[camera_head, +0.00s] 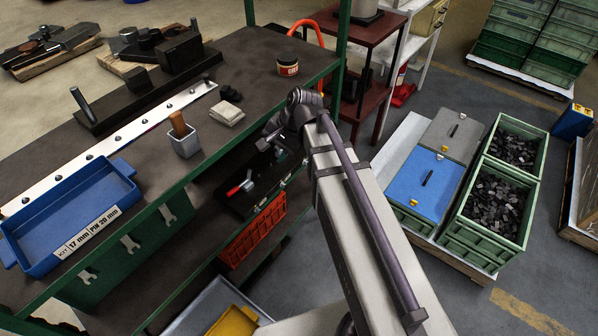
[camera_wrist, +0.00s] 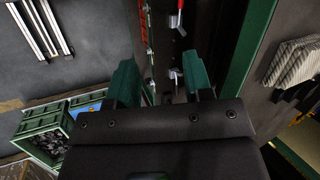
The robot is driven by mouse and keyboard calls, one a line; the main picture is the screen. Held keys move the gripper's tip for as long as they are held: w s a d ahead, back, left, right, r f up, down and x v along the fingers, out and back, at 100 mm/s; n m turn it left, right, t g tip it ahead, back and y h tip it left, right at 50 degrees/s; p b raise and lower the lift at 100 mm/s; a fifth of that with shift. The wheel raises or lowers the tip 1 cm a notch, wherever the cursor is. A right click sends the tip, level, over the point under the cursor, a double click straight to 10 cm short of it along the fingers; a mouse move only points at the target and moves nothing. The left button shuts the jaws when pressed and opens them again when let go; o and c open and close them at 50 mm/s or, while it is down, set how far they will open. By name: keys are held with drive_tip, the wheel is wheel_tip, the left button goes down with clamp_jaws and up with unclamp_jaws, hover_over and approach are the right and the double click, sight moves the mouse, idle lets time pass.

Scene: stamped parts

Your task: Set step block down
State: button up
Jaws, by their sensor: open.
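My gripper (camera_wrist: 161,82) shows two green fingers standing apart in the wrist view, with nothing visibly held between them. In the head view the wrist end of my arm (camera_head: 290,118) hangs just off the bench's right edge, above the lower shelf; the fingertips are hard to make out there. Small black stepped pieces (camera_head: 231,93), possibly the step block, lie on the bench top near its right edge. They are apart from my gripper. A dark piece (camera_wrist: 303,92) also shows beside the cloth in the wrist view, but I cannot tell its shape.
A dark open toolbox (camera_head: 238,203) with a red-handled clamp (camera_head: 240,187) sits on the lower shelf. A folded cloth (camera_head: 228,112), a grey cup (camera_head: 185,144), a round tin (camera_head: 288,66) and a blue tray (camera_head: 62,240) stand on the bench. Green posts edge the bench.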

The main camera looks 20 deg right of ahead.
drive_tip(key=s+d+f+n+g+h, duration=0.1)
drive_tip(key=s+d+n+h, duration=0.1)
drive_tip(key=s+n, duration=0.2)
drive_tip(key=s+d+n+g+h, duration=0.1)
drive_tip(key=s+n+h, duration=0.1)
drive_tip(key=s+n, duration=0.2)
drive_tip(key=s, duration=0.3)
drive_tip(key=shift+s+d+f+n+h, duration=0.3)
drive_tip(key=shift+d+f+h, duration=0.1)
drive_tip(key=shift+o, duration=0.2)
drive_tip(key=shift+w, duration=0.15)
